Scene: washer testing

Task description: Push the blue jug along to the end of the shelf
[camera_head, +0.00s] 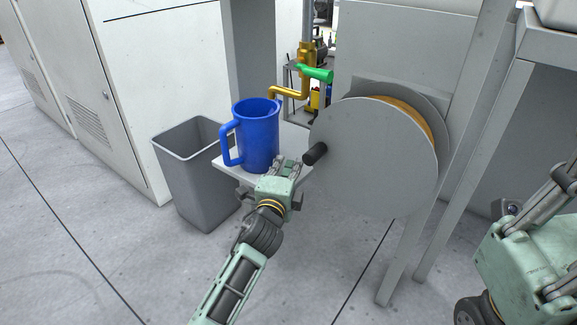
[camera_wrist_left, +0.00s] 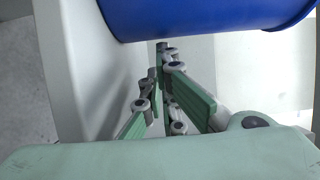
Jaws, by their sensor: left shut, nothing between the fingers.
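The blue jug (camera_head: 258,138) stands upright on a small light-grey shelf (camera_head: 228,170), its handle facing left. The shelf's left end is just beyond the handle, and part of the shelf shows to the right behind the jug. My left gripper (camera_head: 290,166) is shut and empty, low at the jug's right front side. In the left wrist view the jug (camera_wrist_left: 205,14) fills the top, the shelf surface (camera_wrist_left: 85,75) lies to the left, and the closed fingers (camera_wrist_left: 161,62) point at the jug. I cannot tell whether they touch it.
A grey open bin (camera_head: 195,175) stands left of and below the shelf. A large grey reel (camera_head: 375,155) with a black knob (camera_head: 315,153) is close on the right of my left gripper. White cabinets (camera_head: 130,100) stand behind the bin. The floor in front is clear.

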